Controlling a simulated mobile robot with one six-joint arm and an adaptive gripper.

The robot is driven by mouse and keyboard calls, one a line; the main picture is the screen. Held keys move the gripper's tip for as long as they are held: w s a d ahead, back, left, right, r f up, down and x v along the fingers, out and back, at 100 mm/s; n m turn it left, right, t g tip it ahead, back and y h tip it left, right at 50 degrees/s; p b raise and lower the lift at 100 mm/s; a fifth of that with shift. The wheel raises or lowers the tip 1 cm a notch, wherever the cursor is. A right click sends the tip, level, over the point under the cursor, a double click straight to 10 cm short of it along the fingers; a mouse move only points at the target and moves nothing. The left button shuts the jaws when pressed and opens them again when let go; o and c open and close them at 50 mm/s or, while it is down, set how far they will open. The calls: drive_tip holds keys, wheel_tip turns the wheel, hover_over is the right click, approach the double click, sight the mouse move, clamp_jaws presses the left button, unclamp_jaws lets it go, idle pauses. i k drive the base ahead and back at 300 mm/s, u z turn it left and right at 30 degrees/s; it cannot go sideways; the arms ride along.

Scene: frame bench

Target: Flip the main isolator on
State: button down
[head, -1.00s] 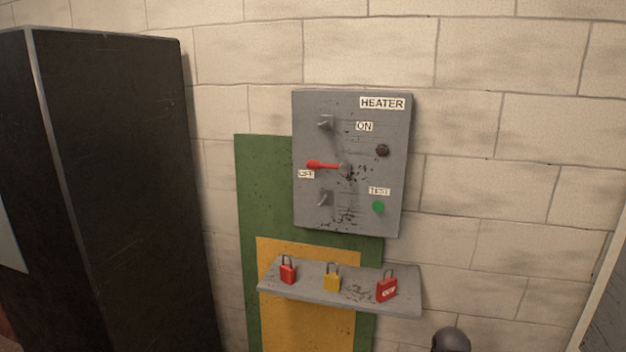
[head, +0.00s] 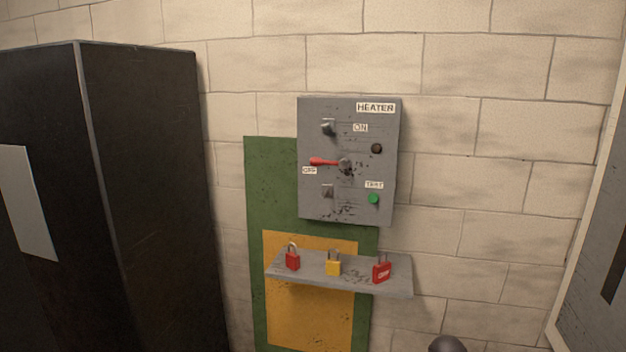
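The main isolator is a red lever (head: 324,161) on a grey wall panel (head: 390,195) labelled HEATER. The lever lies horizontal, its red tip pointing left, just above the OFF label (head: 309,170). The ON label (head: 360,127) is higher on the panel. Metal brackets sit above (head: 327,127) and below (head: 327,191) the lever; no padlock shows on either. A dark round part at the bottom edge may be part of my arm. My gripper cannot be made out in the head view.
A shelf (head: 340,283) below the panel carries a red padlock (head: 292,261), a yellow padlock (head: 333,267) and a red padlock marked OFF (head: 381,273). A tall black cabinet (head: 150,200) stands at left. A green button (head: 374,198) and dark lamp (head: 376,148) are on the panel.

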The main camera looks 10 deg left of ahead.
sight(327, 163)
drive_tip(key=k, duration=0.2)
drive_tip(key=z, duration=0.4)
drive_tip(key=i, duration=1.25)
drive_tip(key=u, duration=0.4)
